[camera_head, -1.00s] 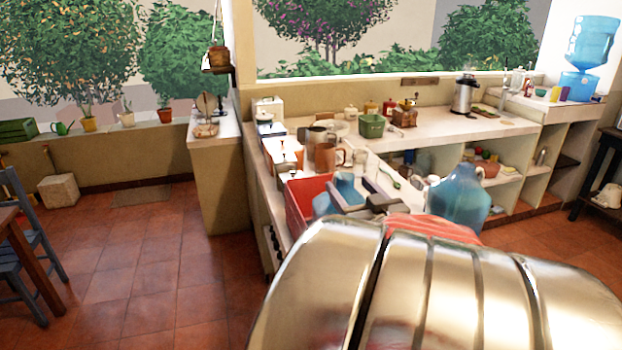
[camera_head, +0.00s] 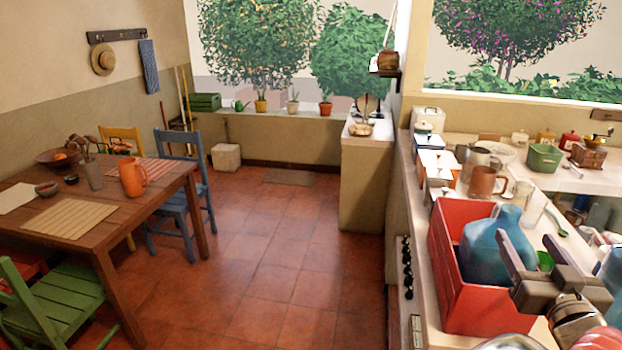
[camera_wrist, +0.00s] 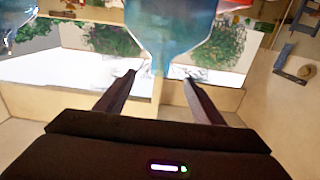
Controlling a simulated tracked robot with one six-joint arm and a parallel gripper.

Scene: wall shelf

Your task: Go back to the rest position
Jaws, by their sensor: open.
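My gripper (camera_head: 522,245) is open at the right of the head view, over the front counter and close to a translucent blue jug (camera_head: 497,246). The jug is in a red crate (camera_head: 455,270) on the counter. In the wrist view the scene is upside down. My two fingers (camera_wrist: 160,78) are spread there, with the jug (camera_wrist: 168,30) showing past their tips and its narrow neck between them. I cannot tell whether a finger touches the jug. Part of the jug is hidden behind my gripper in the head view.
Mugs (camera_head: 487,182), a green basket (camera_head: 543,158) and other kitchenware crowd the counter behind the crate. A wooden table (camera_head: 170,188) with chairs stands at left. The tiled floor (camera_head: 270,260) between table and counter is clear.

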